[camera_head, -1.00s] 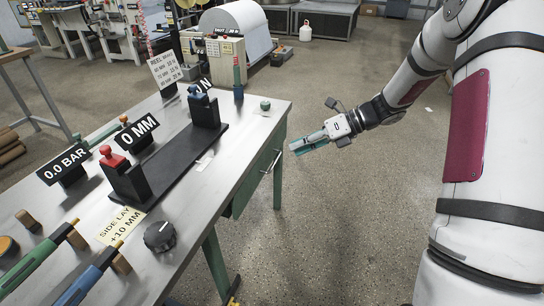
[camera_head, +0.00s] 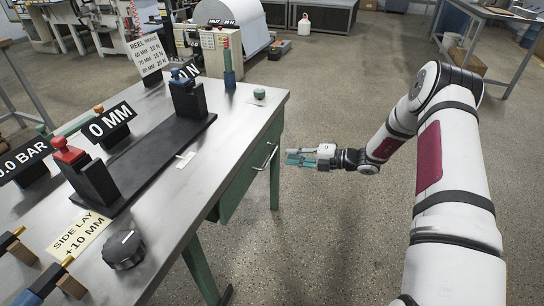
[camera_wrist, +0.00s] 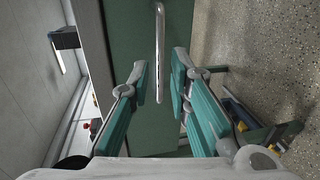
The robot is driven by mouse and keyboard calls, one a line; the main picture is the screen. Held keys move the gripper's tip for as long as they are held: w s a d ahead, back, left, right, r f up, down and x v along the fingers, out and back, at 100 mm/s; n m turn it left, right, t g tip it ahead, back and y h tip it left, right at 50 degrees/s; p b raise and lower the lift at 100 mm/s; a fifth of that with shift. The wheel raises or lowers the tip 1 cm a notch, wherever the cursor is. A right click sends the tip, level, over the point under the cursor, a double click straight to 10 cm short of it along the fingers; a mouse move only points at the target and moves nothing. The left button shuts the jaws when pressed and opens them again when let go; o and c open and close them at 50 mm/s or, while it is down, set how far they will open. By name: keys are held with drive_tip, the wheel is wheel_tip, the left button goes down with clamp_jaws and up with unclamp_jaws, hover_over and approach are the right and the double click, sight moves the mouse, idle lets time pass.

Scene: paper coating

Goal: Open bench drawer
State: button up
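The bench drawer (camera_head: 240,178) is a green front under the right side of the steel-topped bench (camera_head: 205,185). It looks closed. Its metal bar handle (camera_head: 266,158) sticks out from the front. My gripper (camera_head: 290,157) is to the right of the handle, pointing at it, with a small gap. In the wrist view the drawer front (camera_wrist: 125,35) fills the top middle, and the handle (camera_wrist: 159,60) stands upright between my two teal fingers (camera_wrist: 158,75). The fingers are apart and do not touch the handle.
On the bench top are a black fixture (camera_head: 150,165) with red and blue knobs, a black dial (camera_head: 124,250) and a small green button (camera_head: 259,94). The floor (camera_head: 330,230) right of the bench is clear. Another table (camera_head: 490,20) stands at the back right.

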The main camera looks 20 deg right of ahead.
sight(272, 153)
drive_tip(key=b+x, duration=0.1)
drive_tip(key=x, duration=0.7)
clamp_jaws()
